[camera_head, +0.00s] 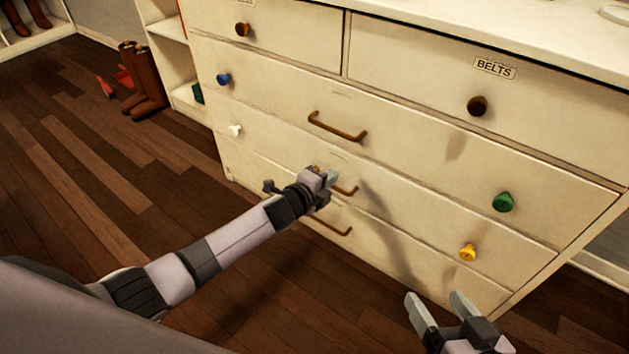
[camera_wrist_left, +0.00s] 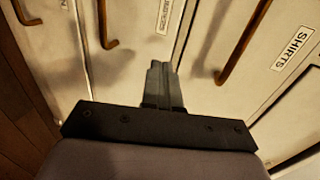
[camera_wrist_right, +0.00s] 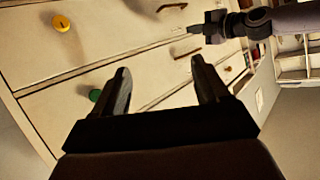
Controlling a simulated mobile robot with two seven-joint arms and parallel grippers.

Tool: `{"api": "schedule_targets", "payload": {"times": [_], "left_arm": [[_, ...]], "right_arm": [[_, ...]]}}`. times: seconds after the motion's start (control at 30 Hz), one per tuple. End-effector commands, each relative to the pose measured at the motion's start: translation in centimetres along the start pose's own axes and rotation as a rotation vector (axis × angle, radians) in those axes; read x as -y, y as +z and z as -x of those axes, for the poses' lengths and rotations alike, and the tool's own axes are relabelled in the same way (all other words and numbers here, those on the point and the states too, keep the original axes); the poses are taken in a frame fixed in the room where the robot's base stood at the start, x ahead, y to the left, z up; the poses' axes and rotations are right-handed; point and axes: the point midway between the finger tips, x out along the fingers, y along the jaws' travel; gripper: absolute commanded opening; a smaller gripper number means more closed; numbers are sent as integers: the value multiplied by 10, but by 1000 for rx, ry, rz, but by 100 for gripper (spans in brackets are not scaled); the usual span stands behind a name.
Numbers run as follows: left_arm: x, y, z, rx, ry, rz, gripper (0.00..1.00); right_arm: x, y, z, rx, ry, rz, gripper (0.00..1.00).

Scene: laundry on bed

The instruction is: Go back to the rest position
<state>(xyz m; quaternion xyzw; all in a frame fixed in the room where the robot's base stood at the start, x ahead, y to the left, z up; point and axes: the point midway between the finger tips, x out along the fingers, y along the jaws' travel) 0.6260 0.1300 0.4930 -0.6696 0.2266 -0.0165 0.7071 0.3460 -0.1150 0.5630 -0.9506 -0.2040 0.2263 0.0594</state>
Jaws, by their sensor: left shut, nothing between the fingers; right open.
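My left gripper (camera_head: 331,178) is shut and empty in front of the dresser, close to the middle bar handle (camera_head: 346,190), which it partly hides. I cannot tell from the head view whether it touches the handle. In the left wrist view its closed fingers (camera_wrist_left: 162,84) show against the drawer fronts, between brown handles. My right gripper (camera_head: 440,308) is open and empty at the bottom right of the head view, in front of the dresser's lower right corner. Its spread fingers also show in the right wrist view (camera_wrist_right: 160,90). All the drawers look closed.
The cream dresser (camera_head: 420,60) has a BELTS label (camera_head: 494,68), bar handles and coloured knobs, among them a green knob (camera_head: 502,202) and a yellow knob (camera_head: 467,252). Brown boots (camera_head: 146,80) stand at the upper left.

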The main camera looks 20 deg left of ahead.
Motion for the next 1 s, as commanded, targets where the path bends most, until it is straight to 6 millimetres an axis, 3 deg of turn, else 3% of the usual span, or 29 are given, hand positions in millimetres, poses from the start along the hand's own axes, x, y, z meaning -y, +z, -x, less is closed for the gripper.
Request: {"api": "schedule_targets", "payload": {"times": [0.1,0.3,0.73,0.87,1.0], "left_arm": [[2,0,21,0,3,1,0],[1,0,45,0,1,0,0],[0,-1,58,0,3,7,0],[8,-8,73,0,15,91,0],[20,-23,108,9,46,299,0]], "right_arm": [[-5,-4,9,16,35,38,75],[-12,-4,16,33,74,85,75],[-16,-4,20,42,92,107,75],[-15,-15,27,49,100,106,75],[-16,-35,41,68,119,102,75]]}}
